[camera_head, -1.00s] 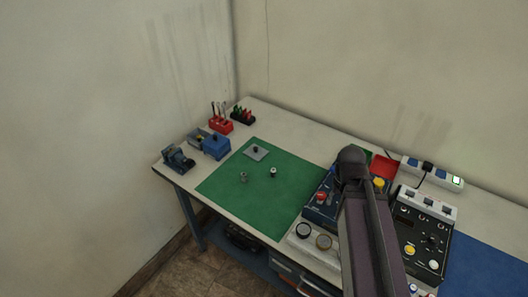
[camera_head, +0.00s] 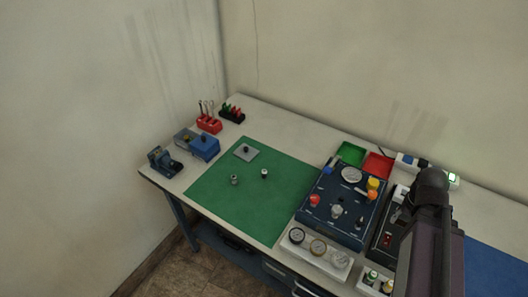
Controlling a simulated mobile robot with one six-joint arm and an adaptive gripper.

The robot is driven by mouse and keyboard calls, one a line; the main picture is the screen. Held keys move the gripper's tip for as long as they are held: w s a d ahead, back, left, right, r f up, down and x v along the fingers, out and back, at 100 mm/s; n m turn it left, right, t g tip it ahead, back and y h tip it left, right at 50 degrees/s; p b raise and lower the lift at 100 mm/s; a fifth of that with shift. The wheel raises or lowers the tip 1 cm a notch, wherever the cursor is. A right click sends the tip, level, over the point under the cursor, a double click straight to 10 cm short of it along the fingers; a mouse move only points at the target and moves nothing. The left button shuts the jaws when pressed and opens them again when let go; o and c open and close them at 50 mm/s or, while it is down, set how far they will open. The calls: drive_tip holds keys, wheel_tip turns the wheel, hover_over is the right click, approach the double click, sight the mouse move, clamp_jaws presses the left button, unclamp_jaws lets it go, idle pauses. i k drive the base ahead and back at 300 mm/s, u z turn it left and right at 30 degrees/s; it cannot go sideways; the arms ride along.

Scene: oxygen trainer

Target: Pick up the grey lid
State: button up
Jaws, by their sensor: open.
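The grey lid (camera_head: 241,156), a flat square plate with a dark knob on top, lies on the green mat (camera_head: 240,205) near its back left corner. Nothing touches or covers it. My arm rises at the right of the picture, well to the right of the lid. My gripper is not in view.
Two small cylindrical parts, one grey (camera_head: 234,180) and one pale with a dark top (camera_head: 264,174), stand near the lid. A blue box (camera_head: 205,149) and a red tool holder (camera_head: 209,125) stand to the left. A dark control panel (camera_head: 327,225) borders the mat at right. The mat's front is clear.

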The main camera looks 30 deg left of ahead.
sight(245, 152)
drive_tip(key=z, duration=0.4)
drive_tip(key=k, duration=0.95)
drive_tip(key=u, duration=1.5)
drive_tip(key=i, duration=0.8)
drive_tip(key=z, duration=0.2)
